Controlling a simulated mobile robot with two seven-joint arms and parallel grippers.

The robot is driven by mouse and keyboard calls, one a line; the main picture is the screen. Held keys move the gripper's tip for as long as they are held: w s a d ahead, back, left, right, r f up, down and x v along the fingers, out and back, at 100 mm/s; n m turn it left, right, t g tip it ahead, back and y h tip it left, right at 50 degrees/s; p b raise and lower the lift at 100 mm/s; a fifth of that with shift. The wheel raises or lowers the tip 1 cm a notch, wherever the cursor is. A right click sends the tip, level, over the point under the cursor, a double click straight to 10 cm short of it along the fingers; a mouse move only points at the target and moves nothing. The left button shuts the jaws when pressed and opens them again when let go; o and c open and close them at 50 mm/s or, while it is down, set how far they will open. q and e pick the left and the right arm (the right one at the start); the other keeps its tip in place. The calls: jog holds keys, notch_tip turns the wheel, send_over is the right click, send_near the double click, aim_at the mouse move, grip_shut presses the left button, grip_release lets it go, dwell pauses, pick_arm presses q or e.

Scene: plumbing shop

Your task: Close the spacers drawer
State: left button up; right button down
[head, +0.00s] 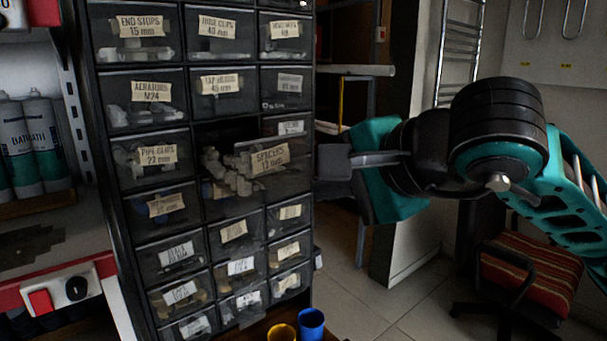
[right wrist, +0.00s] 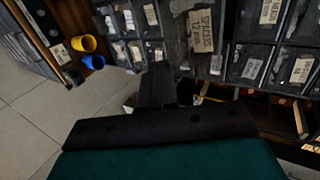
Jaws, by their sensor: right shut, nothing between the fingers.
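The spacers drawer (head: 264,163) is a clear, dark-framed drawer labelled "SPACERS 12 mm" in the middle column of the cabinet. It is pulled out, standing forward of its neighbours, with light fittings inside and a dark gap behind it. It also shows at the top of the right wrist view (right wrist: 199,32). My right gripper (head: 322,162) is shut and empty, its tips just right of the drawer's front. In the right wrist view its fingers (right wrist: 160,80) point at the drawer's lower area. I cannot tell whether they touch it. My left gripper is not in view.
The drawer cabinet (head: 98,150) holds many other labelled drawers, which look shut. Yellow (head: 281,333) and blue (head: 311,323) cups stand at its foot. A striped chair (head: 530,275) is at the right. Tiled floor (head: 350,285) lies open between.

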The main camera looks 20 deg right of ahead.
aim_at(290, 185)
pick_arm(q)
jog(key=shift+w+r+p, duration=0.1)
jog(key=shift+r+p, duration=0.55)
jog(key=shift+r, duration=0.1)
pick_arm(e)
jog(key=w, duration=0.1)
jog(key=w+a, duration=0.1)
jog(key=w, duration=0.1)
jog(key=w+a+f, duration=0.1)
jog(key=w, duration=0.1)
jog(key=shift+w, duration=0.1)
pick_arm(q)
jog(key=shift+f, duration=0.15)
pick_arm(e)
jog(key=shift+w, duration=0.1)
